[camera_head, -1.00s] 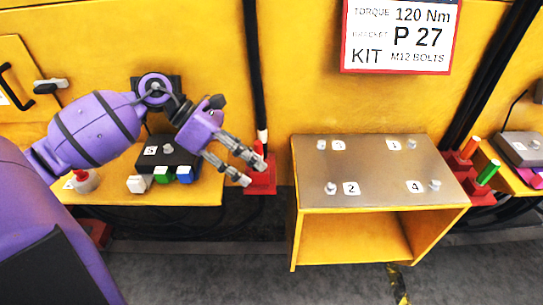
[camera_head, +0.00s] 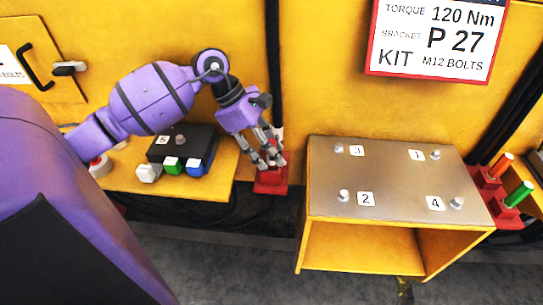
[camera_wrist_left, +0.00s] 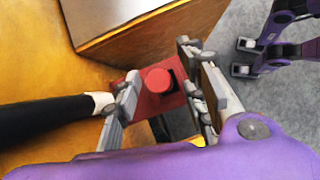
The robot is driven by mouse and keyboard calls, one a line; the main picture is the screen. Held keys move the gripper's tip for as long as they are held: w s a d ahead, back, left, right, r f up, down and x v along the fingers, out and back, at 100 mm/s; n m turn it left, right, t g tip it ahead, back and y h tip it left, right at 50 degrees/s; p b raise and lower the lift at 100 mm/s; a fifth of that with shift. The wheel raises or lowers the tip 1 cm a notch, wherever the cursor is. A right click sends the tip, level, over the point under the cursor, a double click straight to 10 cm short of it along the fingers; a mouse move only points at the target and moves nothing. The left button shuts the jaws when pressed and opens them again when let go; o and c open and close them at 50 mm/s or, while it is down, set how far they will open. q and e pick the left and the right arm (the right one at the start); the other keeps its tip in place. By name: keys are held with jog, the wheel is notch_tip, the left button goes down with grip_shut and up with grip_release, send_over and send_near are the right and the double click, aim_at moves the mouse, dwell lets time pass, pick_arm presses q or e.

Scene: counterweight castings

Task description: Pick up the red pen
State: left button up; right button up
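The red pen (camera_wrist_left: 158,79) stands in a red square holder (camera_head: 272,184). In the left wrist view I look down on its round red end, between the two fingers of my left gripper (camera_wrist_left: 160,98). The fingers are apart, with a gap on both sides of the pen. In the head view my left gripper (camera_head: 268,158) points down over the holder, and its fingers mostly hide the pen. My right gripper (camera_wrist_left: 244,57) shows only in the left wrist view, at the upper right, with its fingertips apart and nothing between them.
A metal-topped yellow stand (camera_head: 393,178) with numbered bolts is to the right. Orange (camera_head: 502,166) and green (camera_head: 518,195) pens stand in red holders beyond it. A black box (camera_head: 182,146) with coloured buttons sits on a yellow shelf at left. A dark pole (camera_head: 272,60) rises behind the red holder.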

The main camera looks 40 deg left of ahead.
pick_arm(q)
jog(key=shift+d+f, duration=0.15)
grip_shut()
dwell(0.4)
